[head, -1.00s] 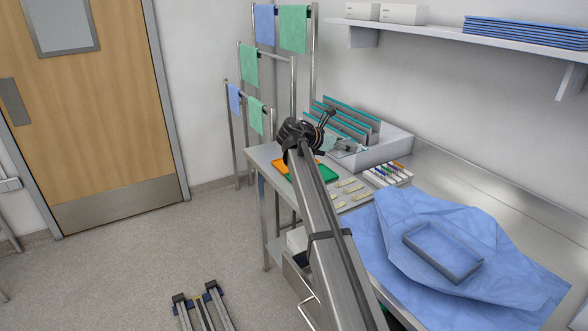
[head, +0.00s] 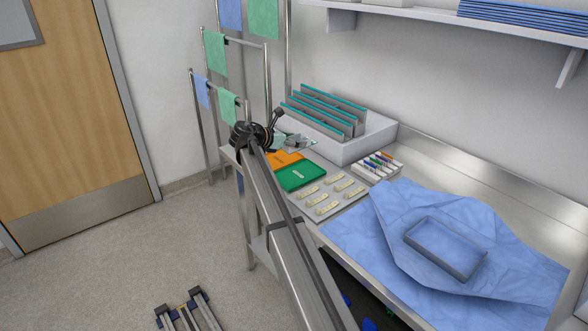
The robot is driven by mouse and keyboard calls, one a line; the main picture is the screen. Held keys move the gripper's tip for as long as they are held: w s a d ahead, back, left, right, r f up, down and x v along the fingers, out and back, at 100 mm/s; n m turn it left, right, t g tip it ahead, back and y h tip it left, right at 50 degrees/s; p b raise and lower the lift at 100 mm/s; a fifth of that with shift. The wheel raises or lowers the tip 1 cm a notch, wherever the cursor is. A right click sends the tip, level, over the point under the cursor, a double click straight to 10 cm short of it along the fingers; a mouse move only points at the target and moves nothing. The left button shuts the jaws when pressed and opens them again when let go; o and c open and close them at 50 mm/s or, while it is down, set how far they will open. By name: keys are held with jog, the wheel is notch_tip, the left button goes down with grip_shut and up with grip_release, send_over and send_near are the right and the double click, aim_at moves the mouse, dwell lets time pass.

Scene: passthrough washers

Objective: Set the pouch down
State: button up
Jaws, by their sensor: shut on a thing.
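A pale, see-through pouch with a greenish tint (head: 302,144) shows at the end of my arm in the head view. My gripper (head: 284,138) is shut on it, though the fingertips are small and partly hidden by the wrist. The pouch is near the front left corner of the white box that carries the rack, close to the orange mat (head: 283,159). Whether it touches anything below is not clear. A green mat (head: 315,178) lies beside the orange one, with a small pale item on it.
The rack with teal-edged dividers (head: 325,108) stands behind on its white box (head: 365,148). A tray of pale pieces (head: 350,198), a holder with coloured items (head: 378,167) and a blue-draped basin (head: 440,255) fill the bench to the right. Towel rails (head: 266,85) stand left.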

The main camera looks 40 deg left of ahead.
aim_at(295, 176)
notch_tip(295, 176, down, 13)
jog(key=shift+r+p, duration=0.2)
jog(key=shift+p, duration=0.7)
jog(key=o, duration=0.8)
jog(key=shift+f, duration=0.15)
jog(key=shift+c, duration=0.2)
jog(key=shift+s+r, duration=0.1)
jog(key=shift+r, duration=0.1)
jog(key=b+v, duration=0.2)
jog(key=v, duration=1)
jog(key=shift+r, duration=0.1)
